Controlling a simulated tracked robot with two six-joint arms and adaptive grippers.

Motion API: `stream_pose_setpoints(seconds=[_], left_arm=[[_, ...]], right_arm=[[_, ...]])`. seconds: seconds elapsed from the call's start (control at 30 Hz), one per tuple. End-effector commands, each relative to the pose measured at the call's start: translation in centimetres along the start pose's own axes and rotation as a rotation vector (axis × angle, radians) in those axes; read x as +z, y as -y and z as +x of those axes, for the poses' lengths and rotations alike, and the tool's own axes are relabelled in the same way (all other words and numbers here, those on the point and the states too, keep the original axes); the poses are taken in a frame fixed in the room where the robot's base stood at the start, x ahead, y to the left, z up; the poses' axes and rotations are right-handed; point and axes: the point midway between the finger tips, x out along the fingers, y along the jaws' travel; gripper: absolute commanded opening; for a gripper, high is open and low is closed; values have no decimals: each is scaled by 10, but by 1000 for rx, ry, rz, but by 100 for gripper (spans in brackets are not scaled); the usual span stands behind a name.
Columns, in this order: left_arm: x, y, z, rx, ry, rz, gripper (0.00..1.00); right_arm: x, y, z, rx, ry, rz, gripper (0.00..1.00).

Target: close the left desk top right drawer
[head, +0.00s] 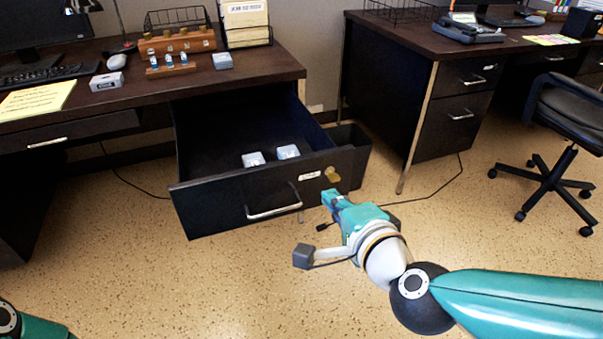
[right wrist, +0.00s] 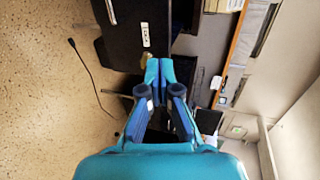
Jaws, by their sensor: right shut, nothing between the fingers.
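The left desk's top right drawer (head: 222,200) stands pulled well out, its black front facing me. The front has a metal bar handle (head: 273,211), a white label (head: 311,175) and a brass lock or knob (head: 332,174) near its right end. Two small pale boxes (head: 288,152) lie inside. My right gripper (head: 331,197) is shut and empty, just in front of the drawer front's right end, below the brass piece. In the right wrist view its closed fingers (right wrist: 158,68) point at the drawer front (right wrist: 124,40); I cannot tell whether they touch it. My left gripper is out of view.
The left desk (head: 262,66) carries a keyboard, mouse, key rack and book stack. The right desk (head: 400,100) and an office chair (head: 560,150) are to the right. The speckled floor in front is clear.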

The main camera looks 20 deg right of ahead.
Motion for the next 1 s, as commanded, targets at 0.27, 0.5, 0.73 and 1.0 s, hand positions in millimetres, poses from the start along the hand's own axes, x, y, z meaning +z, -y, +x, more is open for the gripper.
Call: stream_pose_setpoints(seconds=[0.27, 0.5, 0.73, 1.0], left_arm=[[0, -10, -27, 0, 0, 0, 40], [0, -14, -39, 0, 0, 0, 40], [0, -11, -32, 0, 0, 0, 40], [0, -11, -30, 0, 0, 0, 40]], right_arm=[[-1, 4, 27, 11, -4, -7, 0], [0, -1, 64, 6, 2, -4, 0], [1, 2, 107, 1, 3, -1, 0], [1, 11, 130, 1, 3, -2, 0]])
